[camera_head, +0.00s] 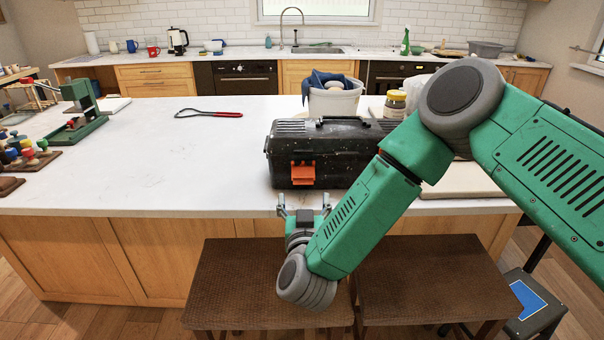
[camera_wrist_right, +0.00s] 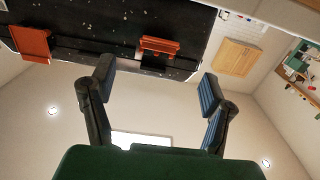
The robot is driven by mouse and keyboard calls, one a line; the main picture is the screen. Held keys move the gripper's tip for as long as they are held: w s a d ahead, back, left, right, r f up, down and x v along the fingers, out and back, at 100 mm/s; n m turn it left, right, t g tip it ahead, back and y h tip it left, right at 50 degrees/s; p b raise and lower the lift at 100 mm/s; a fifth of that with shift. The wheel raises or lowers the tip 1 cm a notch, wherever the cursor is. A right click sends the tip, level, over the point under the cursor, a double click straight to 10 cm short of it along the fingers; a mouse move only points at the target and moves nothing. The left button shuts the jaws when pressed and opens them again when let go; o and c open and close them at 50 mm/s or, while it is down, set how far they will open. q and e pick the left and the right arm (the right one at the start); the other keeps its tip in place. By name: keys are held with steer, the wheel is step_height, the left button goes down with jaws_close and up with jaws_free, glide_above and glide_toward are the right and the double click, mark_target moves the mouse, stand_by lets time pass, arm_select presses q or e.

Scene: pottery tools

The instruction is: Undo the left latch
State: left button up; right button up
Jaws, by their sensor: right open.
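A black speckled toolbox (camera_head: 335,138) stands near the front edge of the white counter. Its left orange latch (camera_head: 303,173) is on the front face; I cannot tell if it is fastened. My right gripper (camera_head: 303,206) is open and empty, just in front of and below that latch, fingers pointing at the box. The right wrist view is upside down: the left latch (camera_wrist_right: 160,45) lies beyond and between the open fingers (camera_wrist_right: 156,76), apart from them. The other orange latch (camera_wrist_right: 30,43) is at the left there; my arm hides it in the head view. My left gripper is not in view.
A white bucket (camera_head: 334,101) and a jar (camera_head: 395,103) stand behind the box. A green press (camera_head: 80,110) is at far left. Brown stools (camera_head: 265,285) are below my gripper.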

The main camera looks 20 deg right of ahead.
mark_target(303, 179)
steer(key=x, duration=0.9)
steer(key=shift+w+d, duration=0.1)
steer(key=shift+w, duration=0.45)
